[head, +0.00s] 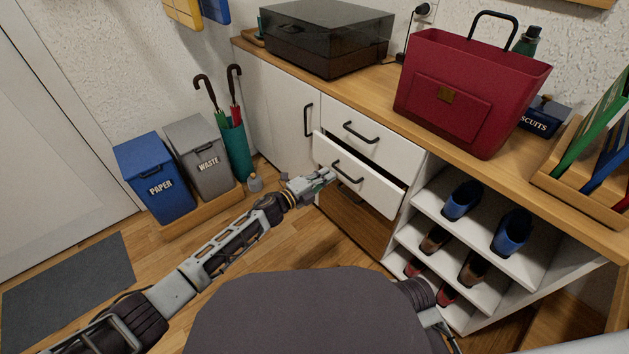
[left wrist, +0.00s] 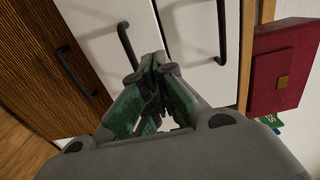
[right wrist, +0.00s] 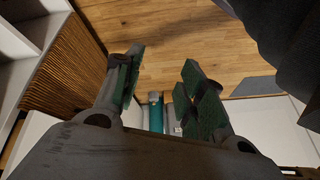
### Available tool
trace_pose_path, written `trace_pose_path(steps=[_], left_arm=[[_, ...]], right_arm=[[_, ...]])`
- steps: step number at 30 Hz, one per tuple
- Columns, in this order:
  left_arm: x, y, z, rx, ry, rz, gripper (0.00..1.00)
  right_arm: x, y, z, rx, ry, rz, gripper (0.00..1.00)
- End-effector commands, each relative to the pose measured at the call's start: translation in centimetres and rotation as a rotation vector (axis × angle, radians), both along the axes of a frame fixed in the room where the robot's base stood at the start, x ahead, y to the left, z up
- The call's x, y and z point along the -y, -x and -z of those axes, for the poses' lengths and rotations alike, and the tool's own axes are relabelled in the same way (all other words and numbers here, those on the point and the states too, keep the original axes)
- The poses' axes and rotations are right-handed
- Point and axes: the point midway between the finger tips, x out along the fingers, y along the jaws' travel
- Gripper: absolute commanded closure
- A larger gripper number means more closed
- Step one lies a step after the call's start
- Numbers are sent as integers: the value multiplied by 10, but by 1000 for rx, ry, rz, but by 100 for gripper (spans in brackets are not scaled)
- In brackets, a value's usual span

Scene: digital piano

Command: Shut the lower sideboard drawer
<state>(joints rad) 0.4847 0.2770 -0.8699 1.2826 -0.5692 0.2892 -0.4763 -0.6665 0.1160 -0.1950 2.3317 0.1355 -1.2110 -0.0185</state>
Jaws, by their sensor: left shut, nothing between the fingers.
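The lower drawer (head: 372,183) of the white sideboard is pulled partway out; its dark interior shows along the top right edge. It has a black bar handle (head: 347,171). The upper drawer (head: 370,138) above it is closed. My left gripper (head: 328,176) is shut and empty, its tips close to the left part of the lower drawer's front. In the left wrist view the fingertips (left wrist: 153,66) overlap the drawer's white front (left wrist: 100,25), beside its handle (left wrist: 128,46); contact cannot be told. My right gripper (right wrist: 162,65) is open and empty over the floor.
Below the drawer is a brown slatted front (head: 355,220) with a black handle. A shoe rack (head: 480,255) stands to the right. A red bag (head: 460,95) and a turntable (head: 330,38) sit on top. Bins (head: 155,175) and an umbrella stand (head: 236,150) are at left.

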Motion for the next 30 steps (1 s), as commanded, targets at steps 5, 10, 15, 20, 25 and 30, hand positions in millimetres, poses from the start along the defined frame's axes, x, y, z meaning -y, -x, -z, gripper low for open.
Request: trace_pose_path(steps=[5, 10, 15, 20, 25, 30], left_arm=[[-19, 13, -1, -1, -1, -1, 100], [-31, 22, 0, -1, 0, -1, 100], [-37, 27, -1, -1, 1, 0, 100], [-38, 27, 0, -1, 1, 0, 100], [-38, 27, 0, -1, 1, 0, 100], [-38, 27, 0, -6, 5, -7, 100]], right_arm=[[4, 2, -16, -19, 23, -4, 60], [8, 4, -25, -35, 39, -6, 60], [9, 5, -29, -44, 47, -7, 60], [10, 5, -30, -45, 50, -8, 60], [10, 5, -29, -46, 50, -7, 60], [8, 3, -29, -40, 40, -6, 68]])
